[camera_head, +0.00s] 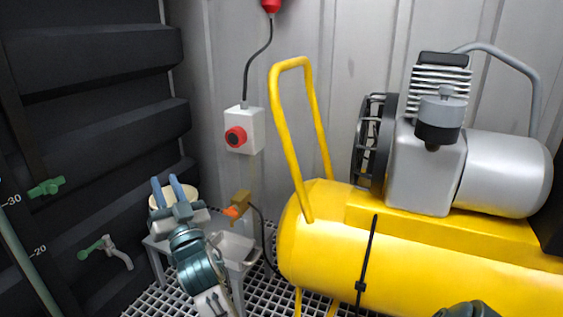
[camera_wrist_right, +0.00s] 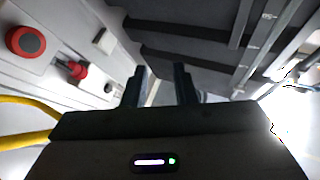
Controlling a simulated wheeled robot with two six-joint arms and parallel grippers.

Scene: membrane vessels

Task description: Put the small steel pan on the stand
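My right gripper (camera_head: 168,181) is at the left in the head view, above the left end of a grey stand (camera_head: 163,247). Its two fingers are apart, with no object clearly between them; they also show parted in the wrist view (camera_wrist_right: 161,70). A cream round container (camera_head: 190,194) is close behind the fingers, partly hidden; I cannot tell whether they touch it. A light grey shallow shape (camera_head: 232,248) with a small loop at its right lies at the stand's right part; it may be the steel pan, but I cannot tell.
A yellow compressor tank (camera_head: 420,263) with a tall handle (camera_head: 283,125) stands at the right. A brass fitting with an orange end (camera_head: 237,205) is behind the stand. A switch box (camera_head: 245,130) hangs on the wall. Green-handled taps (camera_head: 93,249) stick out at the left.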

